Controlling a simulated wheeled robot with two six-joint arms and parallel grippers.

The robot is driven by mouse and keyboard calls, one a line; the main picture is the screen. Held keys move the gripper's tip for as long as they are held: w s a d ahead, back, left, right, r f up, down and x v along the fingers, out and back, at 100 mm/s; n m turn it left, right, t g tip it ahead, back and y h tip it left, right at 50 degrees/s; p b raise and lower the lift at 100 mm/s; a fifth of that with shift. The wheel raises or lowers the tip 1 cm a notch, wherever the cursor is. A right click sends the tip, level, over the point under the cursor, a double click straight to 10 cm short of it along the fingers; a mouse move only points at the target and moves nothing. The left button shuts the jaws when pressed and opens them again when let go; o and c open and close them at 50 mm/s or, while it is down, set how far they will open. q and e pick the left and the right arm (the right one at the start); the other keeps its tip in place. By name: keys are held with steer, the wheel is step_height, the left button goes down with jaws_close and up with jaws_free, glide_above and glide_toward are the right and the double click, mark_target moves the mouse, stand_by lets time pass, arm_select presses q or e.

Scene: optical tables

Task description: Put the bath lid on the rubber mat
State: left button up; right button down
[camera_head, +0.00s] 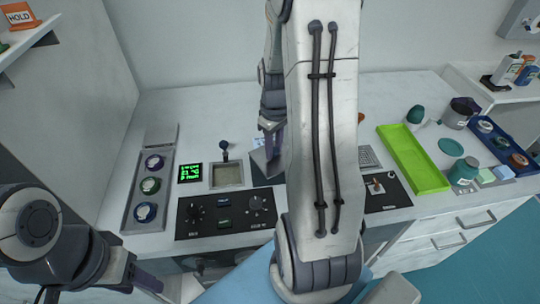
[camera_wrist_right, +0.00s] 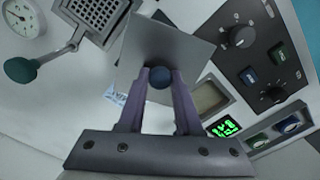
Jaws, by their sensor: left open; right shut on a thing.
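The bath lid (camera_wrist_right: 180,42) is a flat grey square plate with a round dark blue knob (camera_wrist_right: 159,78). In the right wrist view my right gripper (camera_wrist_right: 160,80) is shut on this knob, with the plate beyond the fingertips. In the head view my right gripper (camera_head: 270,150) is partly hidden by my own arm, above the middle of the bench. A dark flat patch (camera_head: 264,179) below it may be the rubber mat; I cannot tell surely. The bath (camera_head: 227,175) is open to the left of it. My left gripper (camera_head: 150,283) is open and empty at the front left.
A green display (camera_head: 190,173) and a tray of coloured knobs (camera_head: 150,187) lie left of the bath. A black control panel (camera_head: 225,214) is in front. A lime-green tray (camera_head: 412,158) and several containers stand at the right. My right arm hides the bench's middle.

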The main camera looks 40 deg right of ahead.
steer(key=shift+w+a+f, duration=0.2)
steer(key=shift+w+f, duration=0.25)
steer(key=shift+w, duration=0.2)
steer(key=shift+f, duration=1.95)
steer(key=shift+f, duration=0.15)
steer(key=c, duration=0.6)
jaws_free()
step_height(320, 180, up, 12)
steer(key=shift+r, duration=0.2)
